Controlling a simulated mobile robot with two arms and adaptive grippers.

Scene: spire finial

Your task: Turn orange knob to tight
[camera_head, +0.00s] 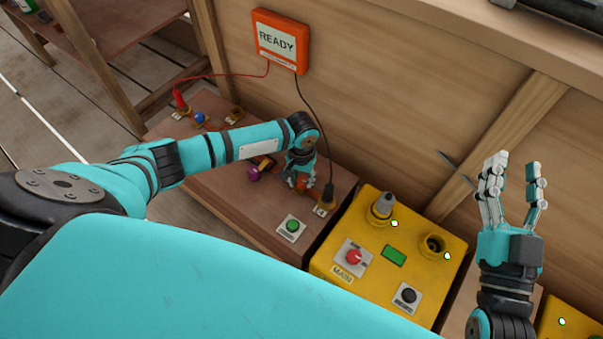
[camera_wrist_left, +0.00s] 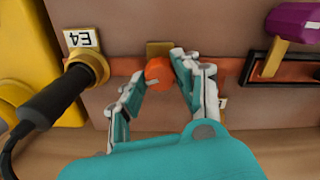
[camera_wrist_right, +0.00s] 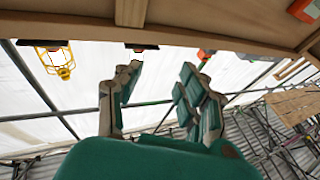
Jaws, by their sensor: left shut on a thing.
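The orange knob (camera_wrist_left: 159,72) sits on the brown box between the black plug and the purple handle in the left wrist view. My left gripper (camera_wrist_left: 160,80) has its fingers on both sides of the knob and is shut on it. In the head view the knob (camera_head: 301,184) is partly hidden by my left gripper (camera_head: 300,178). I cannot read which way the knob points. My right gripper (camera_head: 517,165) is raised at the right, open and empty. Its spread fingers also show in the right wrist view (camera_wrist_right: 155,95).
A black plug (camera_wrist_left: 50,100) sits in the E4 socket close beside the knob. A purple handle (camera_wrist_left: 292,23) is on the other side. A yellow panel (camera_head: 330,258) with buttons stands to the right. An orange READY box (camera_head: 280,41) hangs on the wooden wall behind.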

